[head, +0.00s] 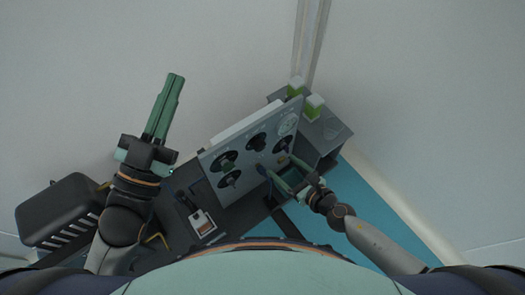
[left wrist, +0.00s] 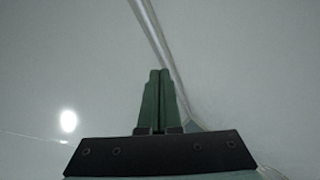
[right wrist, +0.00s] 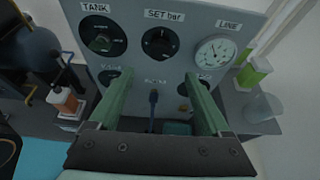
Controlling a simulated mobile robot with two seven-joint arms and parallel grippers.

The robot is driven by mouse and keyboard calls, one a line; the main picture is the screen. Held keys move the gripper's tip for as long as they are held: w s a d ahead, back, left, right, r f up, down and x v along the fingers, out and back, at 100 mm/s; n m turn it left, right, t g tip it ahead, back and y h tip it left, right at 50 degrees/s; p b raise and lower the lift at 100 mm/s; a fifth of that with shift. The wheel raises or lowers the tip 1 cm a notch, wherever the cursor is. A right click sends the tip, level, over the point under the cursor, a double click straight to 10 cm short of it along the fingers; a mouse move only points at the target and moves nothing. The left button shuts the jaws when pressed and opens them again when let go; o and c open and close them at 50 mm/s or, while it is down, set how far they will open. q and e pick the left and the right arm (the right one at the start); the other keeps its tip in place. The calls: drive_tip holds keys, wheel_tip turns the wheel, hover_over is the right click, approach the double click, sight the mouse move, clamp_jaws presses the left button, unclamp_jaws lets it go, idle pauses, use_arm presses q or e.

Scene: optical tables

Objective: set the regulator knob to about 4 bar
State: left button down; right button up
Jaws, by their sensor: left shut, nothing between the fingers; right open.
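The regulator knob, a dark dial under the label "SET bar" (right wrist: 160,43), sits at the top middle of a grey panel (right wrist: 185,18); it also shows in the head view (head: 256,142). Its setting is too small to read. A white round LINE gauge (right wrist: 214,52) is to its right and a dark TANK dial (right wrist: 101,33) to its left. My right gripper (right wrist: 157,88) is open in front of the panel's lower half, below the knob and apart from it. Its fingers partly hide the lower dials. My left gripper (head: 174,80) is shut and empty, raised away left of the panel.
A blue lever (right wrist: 153,98) stands out from the panel between my right fingers. Green-and-white blocks (head: 314,106) and a clear beaker (right wrist: 262,107) are right of the panel. An orange-and-white bottle (right wrist: 66,102) is at left.

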sight(262, 147)
drive_tip(key=b+x, duration=0.2)
drive_tip(key=x, duration=0.5)
drive_tip(key=shift+w+a, duration=0.15)
drive_tip(key=shift+w, duration=0.1)
use_arm(q)
drive_tip(key=s+d+r+m+t+h+b, duration=0.1)
drive_tip(key=s+r+m+h, duration=0.4)
drive_tip(key=r+h, duration=0.1)
drive_tip(key=shift+s+h+b, duration=0.25)
drive_tip(key=shift+h+b, duration=0.1)
drive_tip(key=shift+h, duration=0.05)
use_arm(e)
drive_tip(key=shift+x, duration=2.25)
use_arm(q)
drive_tip(key=shift+d, duration=0.1)
use_arm(e)
clamp_jaws()
